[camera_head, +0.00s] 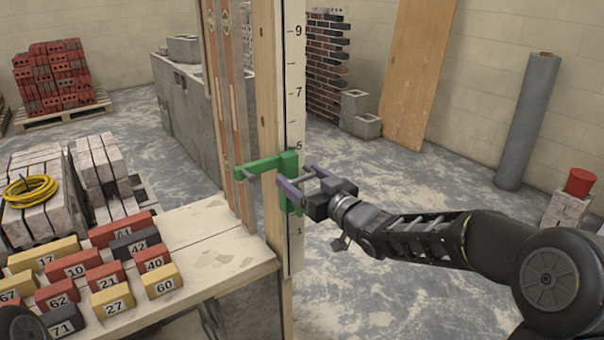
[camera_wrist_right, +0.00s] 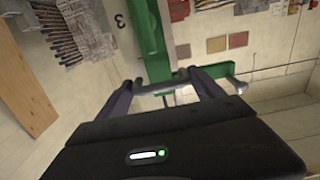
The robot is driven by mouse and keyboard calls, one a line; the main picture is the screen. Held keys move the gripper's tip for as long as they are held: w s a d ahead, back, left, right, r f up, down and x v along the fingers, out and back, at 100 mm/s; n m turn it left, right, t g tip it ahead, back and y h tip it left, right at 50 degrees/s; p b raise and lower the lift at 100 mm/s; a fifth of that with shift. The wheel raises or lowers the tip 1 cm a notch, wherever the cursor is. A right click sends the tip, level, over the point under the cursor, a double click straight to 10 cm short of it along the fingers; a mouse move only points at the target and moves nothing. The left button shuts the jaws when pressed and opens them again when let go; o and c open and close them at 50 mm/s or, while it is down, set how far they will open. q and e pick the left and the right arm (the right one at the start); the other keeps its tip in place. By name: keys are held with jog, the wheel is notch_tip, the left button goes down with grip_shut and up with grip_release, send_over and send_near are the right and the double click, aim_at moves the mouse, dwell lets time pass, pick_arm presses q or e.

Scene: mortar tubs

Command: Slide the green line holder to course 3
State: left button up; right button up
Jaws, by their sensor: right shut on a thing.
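The green line holder (camera_head: 268,166) is a bracket around the tall wooden pole (camera_head: 268,90), across the white numbered scale (camera_head: 295,70). Marks 9, 7, 5 and 1 show on the scale in the head view; the holder and gripper cover the stretch between 5 and 1. My right gripper (camera_head: 304,183) is shut on the holder at its grey crossbar, right of the pole. In the right wrist view, the gripper (camera_wrist_right: 164,88) is at the bar, the green holder (camera_wrist_right: 158,60) is behind it, and a 3 shows beside the green upright. My left gripper is out of view.
A wooden bench (camera_head: 215,235) at lower left carries several numbered red, yellow and dark bricks (camera_head: 108,275). A grey block wall (camera_head: 190,110) stands behind the pole. A grey roll (camera_head: 528,120) and a red bucket (camera_head: 579,182) are at right. The floor right of the pole is open.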

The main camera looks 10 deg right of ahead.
pick_arm(q)
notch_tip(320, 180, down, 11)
jog(key=b, duration=0.8)
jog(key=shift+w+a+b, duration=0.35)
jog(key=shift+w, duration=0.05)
pick_arm(e)
notch_tip(320, 180, down, 14)
jog(key=shift+d+r, duration=0.15)
jog(key=shift+d, duration=0.1)
jog(key=o, duration=1.8)
jog(key=shift+r, duration=0.1)
jog(key=shift+a, duration=0.1)
